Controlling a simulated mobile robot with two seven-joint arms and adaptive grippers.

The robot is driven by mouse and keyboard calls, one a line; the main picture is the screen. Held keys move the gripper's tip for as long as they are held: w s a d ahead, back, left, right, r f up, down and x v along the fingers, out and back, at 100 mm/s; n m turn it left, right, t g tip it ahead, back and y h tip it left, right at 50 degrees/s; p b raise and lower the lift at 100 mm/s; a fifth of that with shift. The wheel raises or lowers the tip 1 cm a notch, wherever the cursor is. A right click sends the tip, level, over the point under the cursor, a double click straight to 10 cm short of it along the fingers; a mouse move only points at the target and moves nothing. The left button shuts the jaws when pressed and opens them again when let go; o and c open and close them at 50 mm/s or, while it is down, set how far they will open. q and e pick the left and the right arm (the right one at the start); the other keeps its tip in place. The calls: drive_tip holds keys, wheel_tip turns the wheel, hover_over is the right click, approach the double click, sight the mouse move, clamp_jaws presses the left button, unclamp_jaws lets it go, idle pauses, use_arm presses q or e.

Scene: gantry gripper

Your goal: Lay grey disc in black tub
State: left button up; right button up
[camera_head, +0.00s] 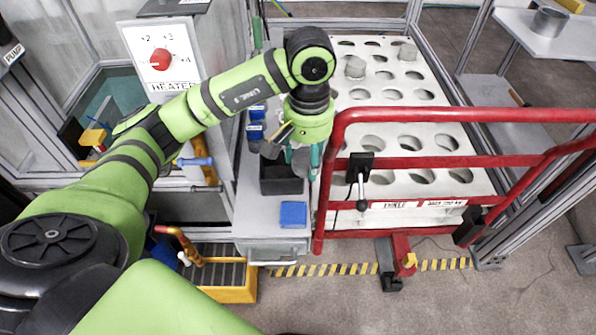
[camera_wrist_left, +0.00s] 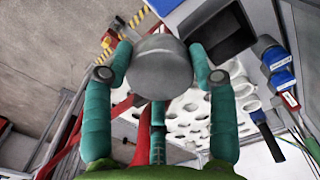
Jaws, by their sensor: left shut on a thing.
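The grey disc (camera_wrist_left: 159,68) is held between the teal fingers of my left gripper (camera_wrist_left: 157,75) in the wrist view, with one finger on each side of it. In the head view my left gripper (camera_head: 298,152) points down over the back of the black tub (camera_head: 281,187), which sits on the narrow grey bench. The wrist view also shows the tub (camera_wrist_left: 226,38), beyond the disc and to its right. The disc is clear of the tub there. The arm and fingers partly cover the tub's back end in the head view. My right gripper is not in view.
A blue block (camera_head: 293,214) lies on the bench in front of the tub. Blue-capped items (camera_head: 256,122) stand behind it on the left. A red rail (camera_head: 330,175) and a white perforated table (camera_head: 390,95) border the bench on the right.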

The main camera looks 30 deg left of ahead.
use_arm(q)
drive_tip(key=w+a+f, duration=0.1)
drive_tip(key=a+f, duration=0.2)
drive_tip(key=w+a+f+p, duration=0.1)
drive_tip(key=w+a+f, duration=0.1)
drive_tip(key=a+f, duration=0.1)
drive_tip(key=w+a+f, duration=0.2)
drive_tip(key=a+f, duration=0.2)
drive_tip(key=shift+w+f, duration=0.1)
drive_tip(key=shift+f, duration=0.2)
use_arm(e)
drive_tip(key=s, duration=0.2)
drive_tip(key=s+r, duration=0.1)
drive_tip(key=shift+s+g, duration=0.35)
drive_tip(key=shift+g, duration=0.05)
use_arm(q)
drive_tip(key=shift+f, duration=0.15)
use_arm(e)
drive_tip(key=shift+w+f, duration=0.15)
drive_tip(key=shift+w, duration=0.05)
use_arm(q)
drive_tip(key=shift+f+b, duration=0.45)
drive_tip(key=o, duration=1.1)
drive_tip(key=shift+c, duration=0.2)
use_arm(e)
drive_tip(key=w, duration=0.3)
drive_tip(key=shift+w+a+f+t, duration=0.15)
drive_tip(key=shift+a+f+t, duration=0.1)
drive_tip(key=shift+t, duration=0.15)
